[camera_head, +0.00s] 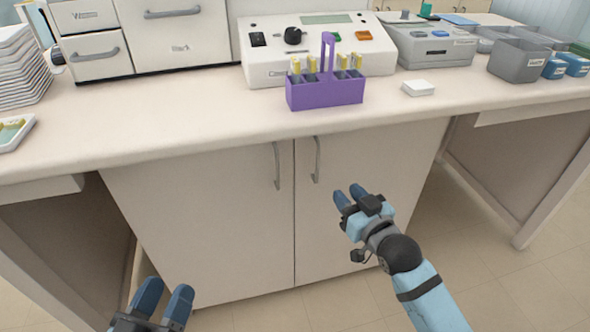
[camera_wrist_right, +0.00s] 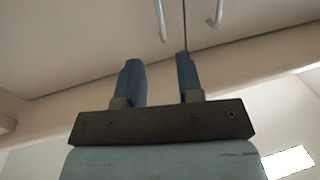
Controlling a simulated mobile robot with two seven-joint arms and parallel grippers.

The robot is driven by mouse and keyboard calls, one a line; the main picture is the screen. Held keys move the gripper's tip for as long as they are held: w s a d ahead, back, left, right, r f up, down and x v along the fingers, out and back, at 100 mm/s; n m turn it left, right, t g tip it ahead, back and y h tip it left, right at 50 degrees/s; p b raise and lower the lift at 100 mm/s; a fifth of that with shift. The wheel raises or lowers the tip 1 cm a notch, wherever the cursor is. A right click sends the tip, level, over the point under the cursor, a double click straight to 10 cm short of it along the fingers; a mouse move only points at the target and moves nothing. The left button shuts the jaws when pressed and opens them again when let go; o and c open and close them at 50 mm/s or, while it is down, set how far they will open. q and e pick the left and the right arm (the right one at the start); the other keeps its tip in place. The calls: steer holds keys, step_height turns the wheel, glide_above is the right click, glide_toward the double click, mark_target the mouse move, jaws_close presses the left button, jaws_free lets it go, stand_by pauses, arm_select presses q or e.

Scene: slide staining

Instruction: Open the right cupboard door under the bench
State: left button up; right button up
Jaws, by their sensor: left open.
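The right cupboard door (camera_head: 365,150) under the bench is shut, flush with the left door (camera_head: 200,210) along a thin seam. Its upright grey bar handle (camera_head: 316,160) is near the seam, high on the door. My right gripper (camera_head: 347,193) is in front of the right door, below and to the right of that handle, apart from it. In the right wrist view its two blue fingers (camera_wrist_right: 160,75) are spread with nothing between them. Two handles show beyond; I cannot tell which is which there. My left gripper (camera_head: 166,289) is open and empty at the bottom left, low before the left door.
The left door's handle (camera_head: 277,166) is close beside the seam. The bench top (camera_head: 200,130) overhangs the doors and holds a purple rack (camera_head: 325,93) near its front edge, a white block (camera_head: 418,88) and instruments. Open knee spaces flank the cupboard; the floor (camera_head: 470,260) at right is clear.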

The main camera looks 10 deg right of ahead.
mark_target(318, 161)
steer(key=b+x, duration=0.3)
steer(key=x, duration=1)
steer(key=shift+w+a+b, duration=0.1)
steer(key=shift+w+b, duration=0.15)
steer(key=shift+b, duration=0.15)
arm_select(q)
steer(key=shift+g, duration=0.9)
steer(key=f, duration=0.4)
steer(key=shift+w+d+f, duration=0.15)
steer(key=shift+d+f, duration=0.15)
steer(key=shift+f, duration=0.05)
arm_select(e)
jaws_close()
